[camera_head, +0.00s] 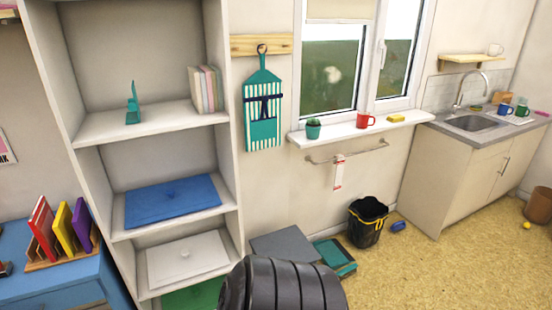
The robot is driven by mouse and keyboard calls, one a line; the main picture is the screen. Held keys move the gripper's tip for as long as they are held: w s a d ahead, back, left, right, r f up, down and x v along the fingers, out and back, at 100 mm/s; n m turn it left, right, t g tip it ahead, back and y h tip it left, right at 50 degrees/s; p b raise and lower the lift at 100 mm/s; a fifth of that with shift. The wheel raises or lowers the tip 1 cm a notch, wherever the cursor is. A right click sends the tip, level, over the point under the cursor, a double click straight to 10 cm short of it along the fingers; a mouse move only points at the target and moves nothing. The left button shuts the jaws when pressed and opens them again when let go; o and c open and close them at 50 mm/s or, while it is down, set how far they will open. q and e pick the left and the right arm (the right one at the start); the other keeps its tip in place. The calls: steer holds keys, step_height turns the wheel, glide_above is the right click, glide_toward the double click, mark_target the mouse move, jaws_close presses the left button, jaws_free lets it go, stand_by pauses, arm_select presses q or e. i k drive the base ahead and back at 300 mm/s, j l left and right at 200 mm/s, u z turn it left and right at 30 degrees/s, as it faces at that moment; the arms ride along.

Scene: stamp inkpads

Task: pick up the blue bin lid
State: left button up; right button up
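The blue bin lid (150,207) is a flat rectangular panel with a small round knob in its middle. It lies flat on the middle shelf (122,236) of the white shelf unit. Nothing rests on it and its front side is open to the room. Neither my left gripper nor my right gripper is in view.
A white lid (205,258) lies one shelf below, and a green panel (190,299) lies under that. Books (205,89) and a teal object (133,105) stand on the shelf above. A blue cabinet (65,283) stands left. A black bin (366,225) stands right.

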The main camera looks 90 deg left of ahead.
mark_target(150, 205)
steer(key=u, duration=3.55)
steer(key=i+l, duration=0.2)
steer(key=l, duration=0.15)
steer(key=i+l+u, duration=0.1)
steer(key=l, duration=0.3)
steer(key=i, duration=0.1)
